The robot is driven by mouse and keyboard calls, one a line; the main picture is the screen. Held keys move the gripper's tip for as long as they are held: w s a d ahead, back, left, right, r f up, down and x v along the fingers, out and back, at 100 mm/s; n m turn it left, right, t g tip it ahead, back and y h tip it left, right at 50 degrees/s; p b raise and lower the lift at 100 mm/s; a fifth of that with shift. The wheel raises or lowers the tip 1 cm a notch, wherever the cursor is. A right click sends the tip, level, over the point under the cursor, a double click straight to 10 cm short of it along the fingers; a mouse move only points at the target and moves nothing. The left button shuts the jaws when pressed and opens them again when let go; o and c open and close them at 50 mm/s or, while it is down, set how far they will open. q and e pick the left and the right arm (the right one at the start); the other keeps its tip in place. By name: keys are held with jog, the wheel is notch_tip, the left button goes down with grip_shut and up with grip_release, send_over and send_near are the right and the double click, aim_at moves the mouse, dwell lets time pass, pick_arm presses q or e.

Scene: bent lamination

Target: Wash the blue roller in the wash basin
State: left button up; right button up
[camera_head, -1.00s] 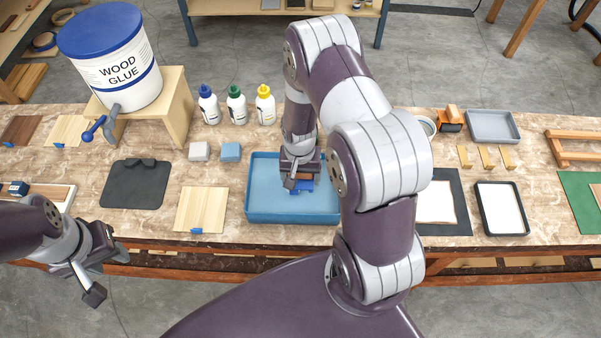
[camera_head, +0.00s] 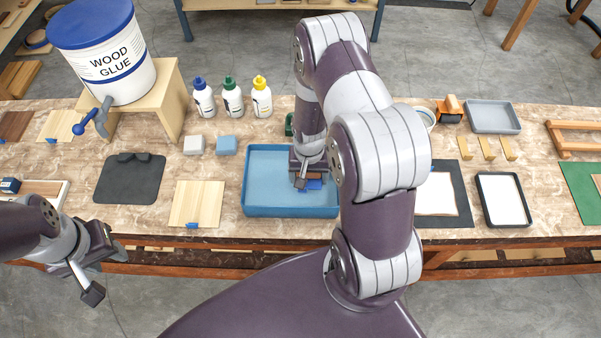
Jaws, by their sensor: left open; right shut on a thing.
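The wash basin (camera_head: 262,210) is a blue rectangular tray near the middle of the bench. My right gripper (camera_head: 304,181) points down inside it, over its right part, and is shut on the blue roller (camera_head: 314,185). Only a small blue part of the roller shows below the fingers; the rest is hidden by the gripper. I cannot tell how deep the roller sits in the basin. My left gripper (camera_head: 98,270) is open and empty, in front of the bench's front edge at the left.
A wood glue bucket (camera_head: 108,62) stands on a wooden stand (camera_head: 170,100) at the back left. Trays (camera_head: 493,117) stand at right.

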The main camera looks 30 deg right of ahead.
jog(key=shift+s+d, duration=0.1)
jog(key=shift+w+a+b, duration=0.15)
jog(key=shift+w+a, duration=0.4)
jog(key=shift+a, duration=0.3)
jog(key=shift+w+a+b, duration=0.1)
jog(key=shift+w+a, duration=0.4)
jog(key=shift+a, duration=0.4)
jog(key=shift+w+a+b, duration=0.15)
jog(key=shift+w+a, duration=0.4)
jog(key=shift+a, duration=0.3)
jog(key=shift+d, duration=0.1)
jog(key=shift+s+d+p, duration=0.2)
jog(key=shift+s+d, duration=0.35)
jog(key=shift+d, duration=0.3)
jog(key=shift+s+d+p, duration=0.2)
jog(key=shift+s+d, duration=0.3)
jog(key=shift+d, duration=0.3)
jog(key=shift+s+d+p, duration=0.2)
jog(key=shift+s+d, duration=0.35)
jog(key=shift+d, duration=0.3)
